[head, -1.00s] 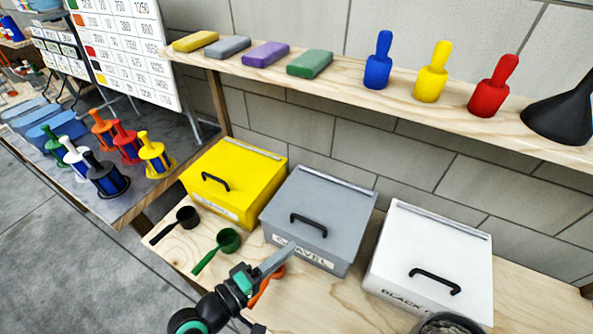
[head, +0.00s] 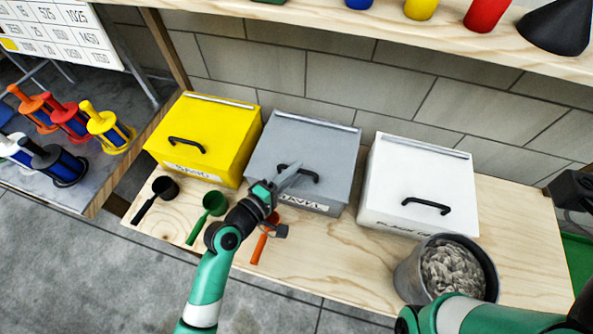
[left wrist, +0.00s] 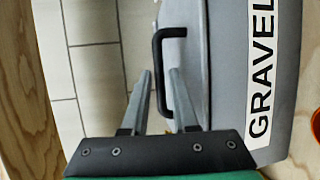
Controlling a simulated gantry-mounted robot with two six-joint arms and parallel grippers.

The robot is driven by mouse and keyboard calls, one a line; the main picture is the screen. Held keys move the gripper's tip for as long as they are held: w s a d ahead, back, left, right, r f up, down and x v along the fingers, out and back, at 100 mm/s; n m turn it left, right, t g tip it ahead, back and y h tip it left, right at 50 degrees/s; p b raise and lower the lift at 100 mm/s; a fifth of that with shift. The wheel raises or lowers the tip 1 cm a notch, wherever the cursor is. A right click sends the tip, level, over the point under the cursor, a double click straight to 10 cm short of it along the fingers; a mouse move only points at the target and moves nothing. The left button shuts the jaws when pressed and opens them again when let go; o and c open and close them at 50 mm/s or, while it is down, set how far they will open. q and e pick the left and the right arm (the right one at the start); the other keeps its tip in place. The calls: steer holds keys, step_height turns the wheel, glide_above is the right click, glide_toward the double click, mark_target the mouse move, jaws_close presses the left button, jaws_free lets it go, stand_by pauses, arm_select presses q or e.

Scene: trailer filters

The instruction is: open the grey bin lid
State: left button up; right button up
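The grey bin (head: 300,140) stands in the middle of the bench with its lid closed. Its lid (head: 325,145) has a black bar handle (head: 312,174), and its label is partly covered by my gripper in the head view. In the left wrist view the label reads GRAVEL (left wrist: 261,70). My left gripper (head: 290,177) is at the handle's left end. In the left wrist view its two fingers (left wrist: 162,76) are apart, with the handle (left wrist: 160,65) lying between them; I cannot tell contact.
A yellow bin (head: 215,125) stands left of the grey one, a white bin (head: 420,170) right. Green (head: 213,203), black (head: 165,187) and orange (head: 262,243) scoops lie in front. A bucket of grey stones (head: 450,270) is at the front right. A shelf (head: 350,25) runs above.

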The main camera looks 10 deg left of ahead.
arm_select(q)
steer(key=shift+x, duration=0.75)
steer(key=shift+c, duration=0.3)
jaws_close()
stand_by(0.5)
